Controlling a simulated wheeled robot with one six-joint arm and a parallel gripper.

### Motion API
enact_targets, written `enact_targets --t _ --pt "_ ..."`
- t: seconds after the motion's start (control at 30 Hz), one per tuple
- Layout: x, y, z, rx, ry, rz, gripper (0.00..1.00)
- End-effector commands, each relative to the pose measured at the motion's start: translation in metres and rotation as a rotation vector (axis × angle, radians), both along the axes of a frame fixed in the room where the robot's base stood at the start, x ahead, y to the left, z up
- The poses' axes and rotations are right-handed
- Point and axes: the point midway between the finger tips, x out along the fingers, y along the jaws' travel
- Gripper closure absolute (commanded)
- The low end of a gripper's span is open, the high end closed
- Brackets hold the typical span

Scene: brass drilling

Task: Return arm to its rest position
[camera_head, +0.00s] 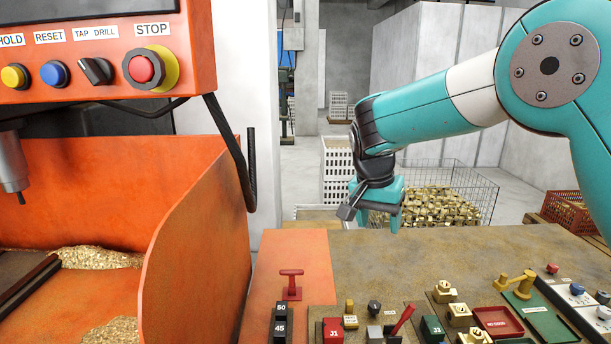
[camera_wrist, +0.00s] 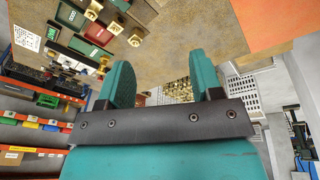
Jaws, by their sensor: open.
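My teal arm reaches in from the right in the head view. My gripper (camera_head: 377,211) hangs above the far edge of the workbench (camera_head: 430,254), pointing downward. In the wrist view my gripper (camera_wrist: 156,84) shows two teal fingers spread wide apart. Nothing is between the fingers, and the gripper touches nothing that I can see.
The orange drilling machine (camera_head: 200,250) with its control panel (camera_head: 100,55) stands at the left. A wire basket of brass pieces (camera_head: 440,205) stands behind. The bench's far middle is clear.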

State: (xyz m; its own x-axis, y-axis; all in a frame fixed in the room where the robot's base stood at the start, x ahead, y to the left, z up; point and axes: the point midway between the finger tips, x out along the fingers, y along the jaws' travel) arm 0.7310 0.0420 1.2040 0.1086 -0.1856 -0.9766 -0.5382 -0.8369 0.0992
Motion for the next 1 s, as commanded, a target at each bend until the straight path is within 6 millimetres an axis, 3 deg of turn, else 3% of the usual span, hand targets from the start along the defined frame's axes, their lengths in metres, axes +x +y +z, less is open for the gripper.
enact_targets --t 0.1,0.2,0.4,0.5,0.6,0.7,1.0 --pt "-0.059 -0.009 0.020 0.072 0.029 0.281 0.40" --pt "-0.117 -0.011 0.028 0.143 0.045 0.519 0.40" --pt "-0.240 -0.006 0.025 0.297 0.031 0.934 0.40" --pt "-0.287 -0.002 0.019 0.358 0.012 1.075 0.40" --pt "-0.317 0.001 0.015 0.399 -0.004 1.161 0.40" --pt "-0.330 0.003 0.013 0.418 -0.011 1.199 0.40" --pt "-0.331 0.004 0.013 0.421 -0.010 1.205 0.40"
